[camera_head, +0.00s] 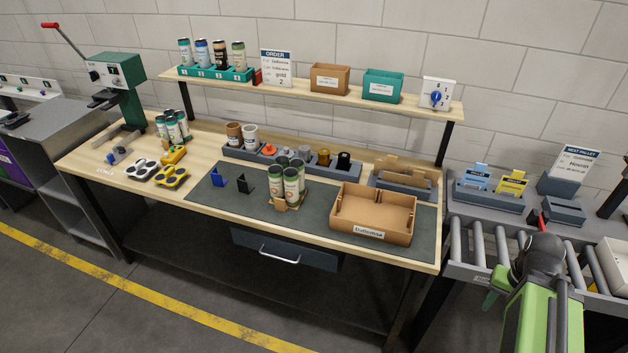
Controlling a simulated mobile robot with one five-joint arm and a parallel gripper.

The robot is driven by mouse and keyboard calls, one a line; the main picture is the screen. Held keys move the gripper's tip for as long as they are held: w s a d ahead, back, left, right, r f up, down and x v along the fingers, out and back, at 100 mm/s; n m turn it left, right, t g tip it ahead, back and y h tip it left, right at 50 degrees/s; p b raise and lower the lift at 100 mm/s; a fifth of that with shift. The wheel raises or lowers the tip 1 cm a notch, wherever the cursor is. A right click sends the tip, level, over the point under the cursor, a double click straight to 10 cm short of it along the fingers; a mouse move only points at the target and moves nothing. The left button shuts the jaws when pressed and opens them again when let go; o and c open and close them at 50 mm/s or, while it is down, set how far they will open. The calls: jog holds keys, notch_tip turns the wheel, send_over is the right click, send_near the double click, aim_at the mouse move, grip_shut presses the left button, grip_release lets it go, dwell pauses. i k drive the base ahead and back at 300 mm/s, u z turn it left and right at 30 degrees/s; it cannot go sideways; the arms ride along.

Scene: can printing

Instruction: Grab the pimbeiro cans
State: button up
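Several cans with green and pale bands stand close together on a small brown carrier (281,205) on the dark mat; one front can (291,187) shows clearly. Another cluster of green-and-white cans (172,129) stands at the bench's left. A teal rack on the shelf holds several differently coloured cans (202,55). The can labels are too small to read, so I cannot tell which are pimbeiro. My gripper (495,287) is at the lower right by the roller conveyor, far from all these cans. Its fingers are not clear.
An open cardboard box (373,212) stands right of the middle cans. A grey holder row (245,155) lies behind them, and blue and black brackets (245,184) stand to their left. A green lever press (117,85) is at far left. The floor in front is clear.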

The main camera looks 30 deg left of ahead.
aim_at(285, 178)
jog(key=z, duration=0.65)
jog(key=i, duration=1.6)
jog(key=u, duration=5.75)
jog(key=i, duration=0.1)
jog(key=z, duration=2.5)
jog(key=k, duration=0.1)
jog(key=u, duration=0.65)
jog(key=i, duration=1.7)
jog(key=u, duration=0.2)
